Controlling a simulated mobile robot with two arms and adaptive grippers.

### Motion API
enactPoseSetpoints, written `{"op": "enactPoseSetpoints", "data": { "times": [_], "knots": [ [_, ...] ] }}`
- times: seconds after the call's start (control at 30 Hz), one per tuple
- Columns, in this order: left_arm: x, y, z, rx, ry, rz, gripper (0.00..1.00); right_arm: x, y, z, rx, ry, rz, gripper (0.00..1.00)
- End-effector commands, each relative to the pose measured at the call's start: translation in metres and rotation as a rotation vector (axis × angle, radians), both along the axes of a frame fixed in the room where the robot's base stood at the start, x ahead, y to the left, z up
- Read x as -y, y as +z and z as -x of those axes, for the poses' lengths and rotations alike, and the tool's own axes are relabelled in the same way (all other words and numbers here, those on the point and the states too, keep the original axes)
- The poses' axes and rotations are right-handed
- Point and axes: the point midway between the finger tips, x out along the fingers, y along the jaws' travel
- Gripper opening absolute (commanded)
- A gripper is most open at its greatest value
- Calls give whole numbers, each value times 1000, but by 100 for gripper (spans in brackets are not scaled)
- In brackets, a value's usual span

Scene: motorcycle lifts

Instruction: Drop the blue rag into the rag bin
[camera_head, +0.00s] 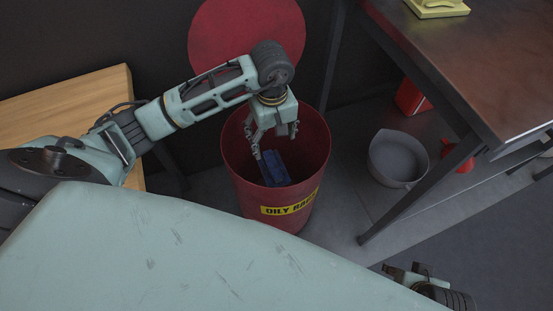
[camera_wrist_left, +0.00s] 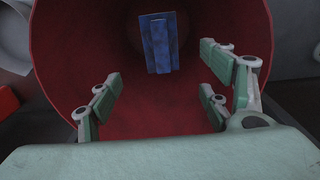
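The rag bin (camera_head: 240,195) is a red round drum with a yellow "OILY RAGS" label, standing open on the floor. The blue rag (camera_head: 275,170) is inside the bin, below my left gripper; it also shows in the left wrist view (camera_wrist_left: 158,45), apart from the fingers. My left gripper (camera_head: 274,142) points down over the bin mouth. Its fingers are spread wide with nothing between them, as the left wrist view (camera_wrist_left: 160,105) shows. Part of my right gripper (camera_head: 415,273) shows at the lower right; its fingertips are not clear.
A red round disc (camera_head: 235,35) stands behind the bin. A dark metal table (camera_head: 470,50) is at the right, with a grey pot (camera_head: 397,160) on the floor beneath it. A wooden top (camera_head: 70,100) is at the left. Some floor is free right of the bin.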

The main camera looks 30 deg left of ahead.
Motion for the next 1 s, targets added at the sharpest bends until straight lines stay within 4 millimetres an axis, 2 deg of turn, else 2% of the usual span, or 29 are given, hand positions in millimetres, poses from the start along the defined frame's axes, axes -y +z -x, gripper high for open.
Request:
{"op": "enactPoseSetpoints", "data": {
  "times": [0.33,0.47,0.57,0.8,1.0],
  "knots": [
    [0,0,0,0,0,0,80,0,-1,1,-3,1,0,40],
    [0,8,-1,1,0,1,80,0,-1,0,-3,1,0,40],
    [0,24,-2,5,-2,0,80,0,-1,0,-2,1,0,40],
    [0,76,-2,6,-1,0,80,0,-1,0,-1,1,0,40],
    [-1,108,-1,3,0,-2,80,0,-1,0,-1,1,0,40]
  ]
}}
